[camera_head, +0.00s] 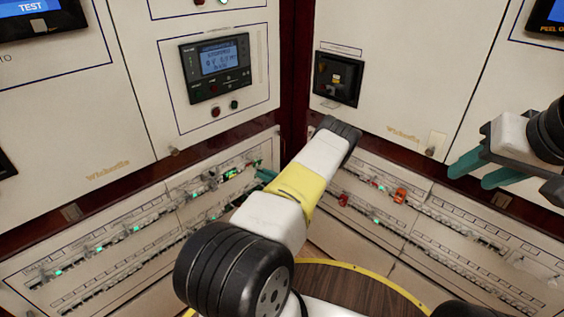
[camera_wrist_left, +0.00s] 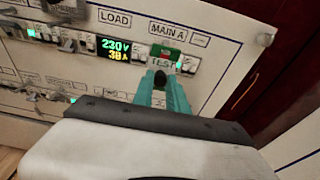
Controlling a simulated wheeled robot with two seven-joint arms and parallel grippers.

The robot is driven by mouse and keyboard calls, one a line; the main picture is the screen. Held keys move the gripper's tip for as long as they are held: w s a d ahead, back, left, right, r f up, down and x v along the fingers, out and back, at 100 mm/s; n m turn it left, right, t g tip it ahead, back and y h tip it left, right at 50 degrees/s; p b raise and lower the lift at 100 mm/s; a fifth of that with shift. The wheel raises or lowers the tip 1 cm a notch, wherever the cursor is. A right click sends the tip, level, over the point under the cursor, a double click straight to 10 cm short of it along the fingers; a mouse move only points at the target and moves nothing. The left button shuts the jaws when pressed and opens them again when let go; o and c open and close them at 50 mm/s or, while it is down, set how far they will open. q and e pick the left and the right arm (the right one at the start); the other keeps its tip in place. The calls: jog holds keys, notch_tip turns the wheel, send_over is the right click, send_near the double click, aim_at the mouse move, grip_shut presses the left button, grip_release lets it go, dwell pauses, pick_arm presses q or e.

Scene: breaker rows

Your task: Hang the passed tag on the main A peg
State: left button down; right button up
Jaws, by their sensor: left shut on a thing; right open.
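My left gripper (camera_head: 266,174) reaches the left breaker panel in the head view; its forearm hides much of the lower scene. In the left wrist view its teal fingers (camera_wrist_left: 160,88) are shut with a small dark piece between the tips. Just beyond them a green and white tag (camera_wrist_left: 165,56), its lower part reading TEST, stands in front of the panel under the MAIN A label (camera_wrist_left: 168,30). The peg itself is hidden, and I cannot tell whether the tag touches it. My right gripper (camera_head: 485,165) is open and empty at the right.
A lit meter (camera_wrist_left: 116,49) showing 230 V sits left of the tag. Breaker rows (camera_head: 110,245) run along the left panel, and more rows (camera_head: 430,215) along the right one, with red pieces (camera_head: 399,195) on them. A round brown table (camera_head: 345,285) with a yellow rim is below.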

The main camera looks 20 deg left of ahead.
pick_arm(q)
jog(key=shift+x, duration=1.25)
dwell(0.5)
jog(key=c, duration=1.2)
grip_release()
jog(key=shift+r, duration=0.2)
jog(key=shift+c, duration=0.2)
jog(key=shift+d, duration=0.15)
jog(key=v, duration=0.7)
jog(key=shift+d, duration=0.25)
jog(key=shift+s, duration=0.1)
